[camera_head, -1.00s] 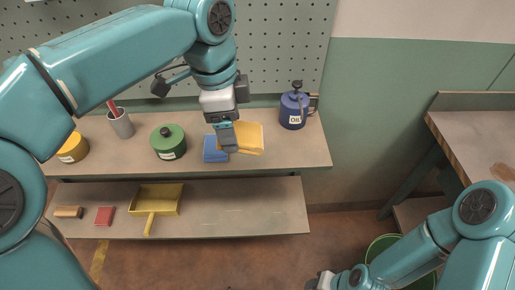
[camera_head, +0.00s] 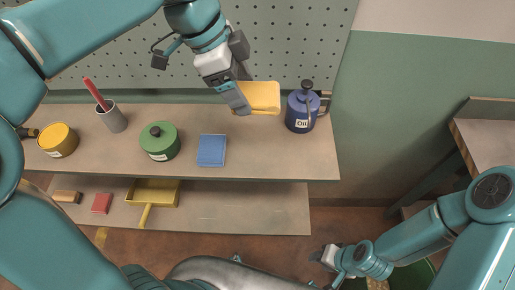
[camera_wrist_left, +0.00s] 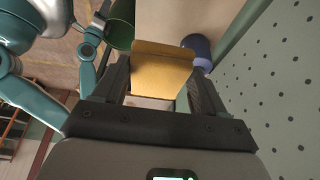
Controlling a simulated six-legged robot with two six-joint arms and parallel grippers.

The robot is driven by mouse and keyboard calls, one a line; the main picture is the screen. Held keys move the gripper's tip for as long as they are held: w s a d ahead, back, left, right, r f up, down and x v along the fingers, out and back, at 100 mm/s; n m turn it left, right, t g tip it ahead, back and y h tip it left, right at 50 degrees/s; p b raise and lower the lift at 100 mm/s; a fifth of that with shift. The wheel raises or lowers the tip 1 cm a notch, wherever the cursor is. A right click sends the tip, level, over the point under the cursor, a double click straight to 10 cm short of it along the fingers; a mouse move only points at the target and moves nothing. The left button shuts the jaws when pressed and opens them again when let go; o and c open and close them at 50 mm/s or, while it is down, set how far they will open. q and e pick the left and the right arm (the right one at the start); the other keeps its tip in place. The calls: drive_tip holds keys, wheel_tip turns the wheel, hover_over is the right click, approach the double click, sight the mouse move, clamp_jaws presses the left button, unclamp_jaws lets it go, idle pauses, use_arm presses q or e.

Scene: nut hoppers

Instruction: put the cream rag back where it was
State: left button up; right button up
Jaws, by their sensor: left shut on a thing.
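The cream rag, a flat yellowish folded cloth (camera_head: 262,97), is in my left gripper (camera_head: 238,100). The gripper is shut on its left edge and holds it above the back of the upper shelf, left of the blue oil can (camera_head: 299,112). In the left wrist view the rag (camera_wrist_left: 160,75) spans between the two dark fingers (camera_wrist_left: 160,88), with the oil can (camera_wrist_left: 197,47) behind it. A blue folded rag (camera_head: 212,150) lies on the upper shelf (camera_head: 270,160), below and left of the held rag. My right gripper (camera_head: 325,257) is low and small; its jaws are unclear.
A green tin (camera_head: 160,141), a grey cup with a red-handled tool (camera_head: 113,118) and a yellow tin (camera_head: 58,140) stand left on the shelf. A yellow dustpan (camera_head: 153,193) lies on the lower shelf. The upper shelf right of the blue rag is clear.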

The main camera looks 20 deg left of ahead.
use_arm(q)
drive_tip(key=f, duration=1)
drive_tip(key=s+f+b, duration=0.1)
drive_tip(key=f, duration=0.4)
drive_tip(key=shift+s+a, duration=0.1)
drive_tip(key=shift+a, duration=0.1)
drive_tip(key=f, duration=0.3)
drive_tip(key=shift+w+d+f, duration=0.15)
drive_tip(key=shift+w+f, duration=0.05)
drive_tip(key=shift+f, duration=0.6)
drive_tip(key=o, duration=1)
drive_tip(key=v, duration=1.2)
drive_tip(key=shift+s, duration=0.15)
